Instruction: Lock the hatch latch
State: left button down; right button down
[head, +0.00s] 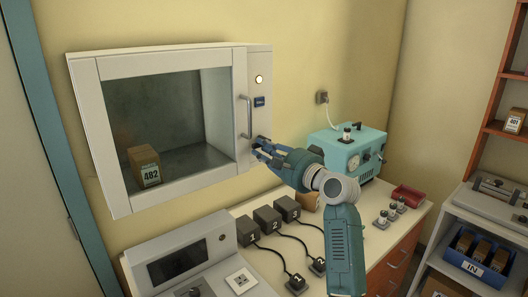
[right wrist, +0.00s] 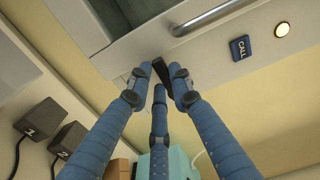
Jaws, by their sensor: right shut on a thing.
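The hatch (head: 108,64) is a white wall-mounted cabinet with a framed glass door; the door looks closed. A metal bar handle (head: 245,117) is on its right side; it also shows in the right wrist view (right wrist: 210,17). My right gripper (head: 259,148) is at the hatch's lower right corner, below the handle. In the right wrist view, my right gripper (right wrist: 158,82) has its fingers closed around a small black latch (right wrist: 161,72). The latch slants between the fingertips, and part of it is hidden by them. In the head view the fingers cover it. My left gripper is not in view.
Inside the hatch stands a box marked 482 (head: 146,167). A CALL button (right wrist: 240,47) and a lit round lamp (right wrist: 282,30) are right of the handle. Below, numbered dark blocks (head: 268,218), a teal machine (head: 345,152) and a red tray (head: 408,195) occupy the counter.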

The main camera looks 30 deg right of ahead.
jog(key=c, duration=1.5)
grip_release()
jog(key=shift+c, duration=0.2)
jog(key=s+d, duration=0.1)
jog(key=s, duration=1.1)
